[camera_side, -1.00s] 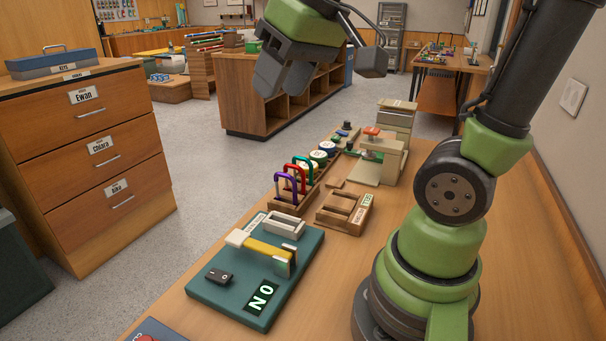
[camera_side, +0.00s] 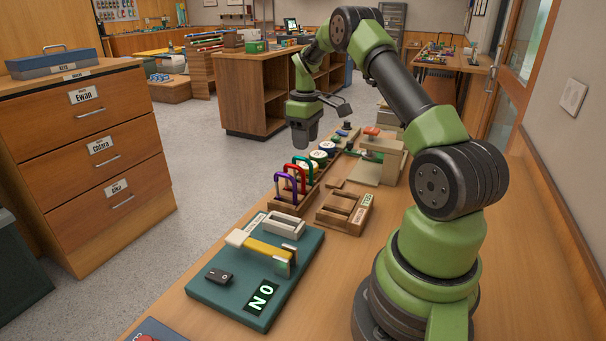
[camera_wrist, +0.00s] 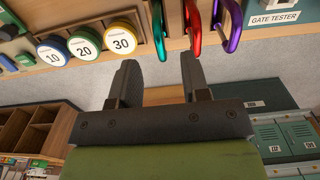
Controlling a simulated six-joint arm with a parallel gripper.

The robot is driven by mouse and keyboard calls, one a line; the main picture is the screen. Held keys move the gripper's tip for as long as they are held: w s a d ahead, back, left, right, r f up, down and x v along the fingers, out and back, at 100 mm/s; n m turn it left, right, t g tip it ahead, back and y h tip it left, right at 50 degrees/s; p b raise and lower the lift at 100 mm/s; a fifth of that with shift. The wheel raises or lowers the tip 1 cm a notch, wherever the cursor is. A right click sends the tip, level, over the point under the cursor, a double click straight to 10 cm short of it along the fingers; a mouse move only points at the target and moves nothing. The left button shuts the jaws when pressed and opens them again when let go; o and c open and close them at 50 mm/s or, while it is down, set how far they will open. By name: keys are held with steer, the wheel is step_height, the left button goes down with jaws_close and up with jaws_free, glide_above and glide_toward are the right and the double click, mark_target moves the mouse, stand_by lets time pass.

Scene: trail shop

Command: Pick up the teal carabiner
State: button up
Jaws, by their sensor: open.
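The teal carabiner (camera_side: 303,158) looks green and stands upright in a wooden rack, as an arch behind a red one (camera_side: 290,168) and a purple one (camera_side: 285,178). In the wrist view the teal carabiner (camera_wrist: 158,28) is at the top, left of the red one (camera_wrist: 193,22) and the purple one (camera_wrist: 228,20). My gripper (camera_side: 304,140) hangs above the far part of the rack, just beyond and above the teal carabiner. In the wrist view my gripper (camera_wrist: 158,78) is open with nothing between its fingers. The carabiners' lower ends are hidden in the rack.
Round discs numbered 10, 20 and 30 (camera_wrist: 122,38) sit beside the carabiners. A slotted wooden block (camera_side: 344,208) is to their right. A teal gate tester board (camera_side: 215,285) with a lit NO is nearer the camera. A beige device (camera_side: 385,155) stands farther back.

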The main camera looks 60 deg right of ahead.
step_height(320, 180, down, 8)
steer(key=shift+w+f, duration=0.1)
stand_by(0.4)
steer(key=shift+c, duration=0.2)
jaws_close()
